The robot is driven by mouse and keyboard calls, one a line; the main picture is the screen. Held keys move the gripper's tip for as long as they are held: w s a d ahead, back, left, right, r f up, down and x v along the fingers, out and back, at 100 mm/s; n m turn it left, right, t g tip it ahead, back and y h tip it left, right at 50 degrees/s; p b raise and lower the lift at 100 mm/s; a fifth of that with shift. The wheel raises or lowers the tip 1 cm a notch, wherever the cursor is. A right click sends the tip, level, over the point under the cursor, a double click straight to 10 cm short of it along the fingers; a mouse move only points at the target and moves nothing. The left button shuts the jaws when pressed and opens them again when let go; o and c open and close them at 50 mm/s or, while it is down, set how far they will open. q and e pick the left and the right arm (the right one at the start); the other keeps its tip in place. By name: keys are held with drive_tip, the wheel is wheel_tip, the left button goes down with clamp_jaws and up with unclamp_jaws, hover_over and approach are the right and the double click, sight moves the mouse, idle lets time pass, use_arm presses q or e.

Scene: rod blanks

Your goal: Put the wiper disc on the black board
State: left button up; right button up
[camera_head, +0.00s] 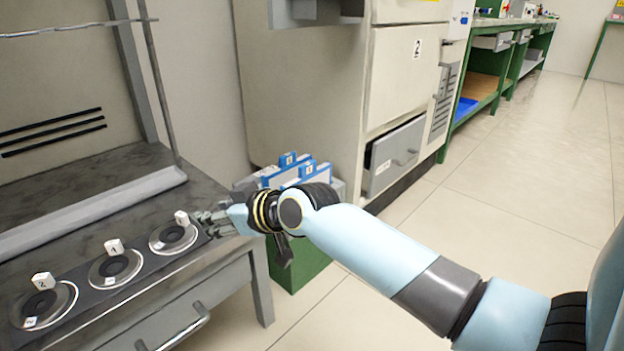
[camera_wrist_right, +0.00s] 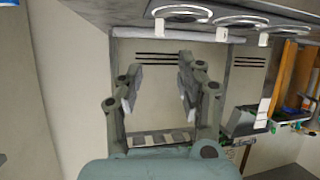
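The black board (camera_head: 131,274) lies along the front of the grey bench, with three round silver-rimmed pieces on it. These are a left one (camera_head: 43,304), a middle one (camera_head: 116,268) and a right one (camera_head: 173,238), each with a dark centre and a small white tag. I cannot tell which, if any, is the wiper disc. The round pieces also show at the top of the wrist view (camera_wrist_right: 181,13). My right gripper (camera_head: 208,222) is beside the right round piece, near the bench's right end. Its fingers (camera_wrist_right: 160,88) are apart, with nothing visible between them. My left gripper is out of view.
A rolled grey edge (camera_head: 90,212) runs along the back of the bench. Blue-and-white boxes (camera_head: 300,172) stand in a green container (camera_head: 297,285) just right of the bench. A cabinet with a partly open drawer (camera_head: 393,155) stands behind. The floor at right is clear.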

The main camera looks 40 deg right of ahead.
drive_tip(key=s+f+m+g+h, duration=0.1)
drive_tip(key=s+f+g, duration=0.1)
drive_tip(key=s, duration=0.9)
drive_tip(key=s+d+f+g+h, duration=0.1)
drive_tip(key=s+f+g, duration=0.2)
drive_tip(key=s, duration=0.9)
drive_tip(key=s+d+f+m+g+h, duration=0.1)
drive_tip(key=s+f+g, duration=0.2)
drive_tip(key=s, duration=0.8)
drive_tip(key=shift+s+d+m+g, duration=0.2)
drive_tip(key=shift+s+m+g, duration=0.15)
drive_tip(key=shift+g, duration=0.65)
